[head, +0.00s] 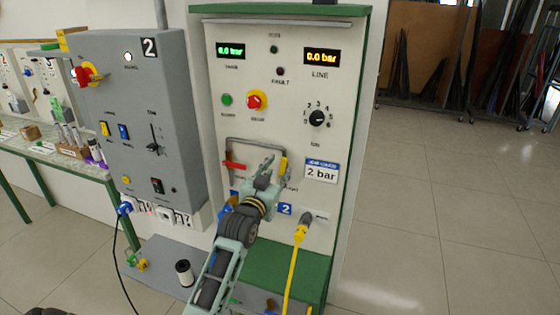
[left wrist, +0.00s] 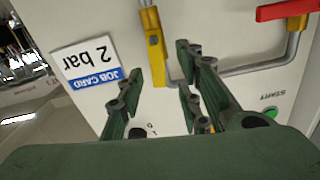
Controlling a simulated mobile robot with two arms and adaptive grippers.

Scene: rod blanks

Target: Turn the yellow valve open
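The yellow valve (head: 284,165) is on the right leg of a grey pipe on the white panel. Its handle stands about vertical, along the pipe. My left gripper (head: 266,170) is in front of the panel, just left of the yellow valve in the head view. In the left wrist view, which looks upside down, the yellow valve (left wrist: 154,50) shows beyond and between the open fingers of the left gripper (left wrist: 160,72). Nothing is between the fingers, and I see no contact with the handle. My right gripper is in neither view.
A red valve (head: 233,166) sits on the pipe's left leg, its handle across the pipe. A job card (head: 321,171) reading "2 bar" is right of the yellow valve. A yellow cable (head: 293,265) hangs below. A grey control box (head: 130,110) stands at left.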

